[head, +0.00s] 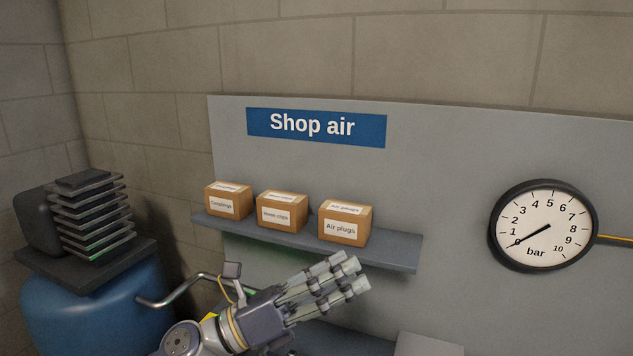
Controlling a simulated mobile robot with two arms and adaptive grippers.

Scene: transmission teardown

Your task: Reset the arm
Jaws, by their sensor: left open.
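My left gripper (336,281) reaches in from the lower left and points up to the right. Its grey fingers are apart, and I see nothing between them. It shows in front of and below the grey shelf (397,252). My left arm runs off the bottom edge of the picture. My right gripper is not in this view.
Cardboard boxes labelled Couplings (222,206), Hose clips (278,215) and Air plugs (341,226) stand on the shelf. A blue compressor tank (85,310) with a bent pipe (183,291) is at left. A round bar gauge (543,226) hangs at right.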

